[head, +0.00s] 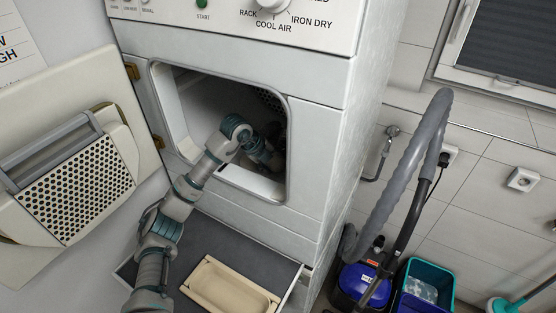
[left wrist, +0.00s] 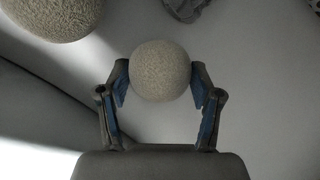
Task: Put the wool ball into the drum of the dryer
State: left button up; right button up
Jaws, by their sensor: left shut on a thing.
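The dryer (head: 322,155) has its door (head: 75,175) swung open to the left. My left arm reaches through the round-cornered opening into the dark drum (head: 205,100). My left gripper (head: 277,160) is inside, mostly hidden by my arm and shadow. In the left wrist view, the left gripper (left wrist: 161,85) is shut on a pale, fuzzy wool ball (left wrist: 161,70), one finger on each side. A second fuzzy ball (left wrist: 55,12) shows at the top left corner, apart from the gripper and partly cut off. The held ball cannot be made out in the head view. My right gripper is not in view.
A grey pull-out shelf (head: 200,240) below the opening carries a beige tray (head: 230,288). A vacuum cleaner (head: 362,284) with a grey hose and a teal bucket (head: 430,275) stand on the right. The opening's rim surrounds my arm.

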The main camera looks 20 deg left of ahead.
pick_arm(q)
jog(key=shift+a+f, duration=0.15)
jog(key=shift+a, duration=0.2)
jog(key=o, duration=0.8)
jog(key=shift+a, duration=0.3)
jog(key=shift+o, duration=1.4)
jog(key=shift+a+f, duration=0.1)
jog(key=shift+a, duration=0.1)
jog(key=shift+d+r, duration=0.3)
jog(key=shift+d, duration=0.45)
jog(key=shift+s+r, duration=0.2)
jog(key=shift+r, duration=0.8)
jog(key=v, duration=1.1)
jog(key=shift+a, duration=0.25)
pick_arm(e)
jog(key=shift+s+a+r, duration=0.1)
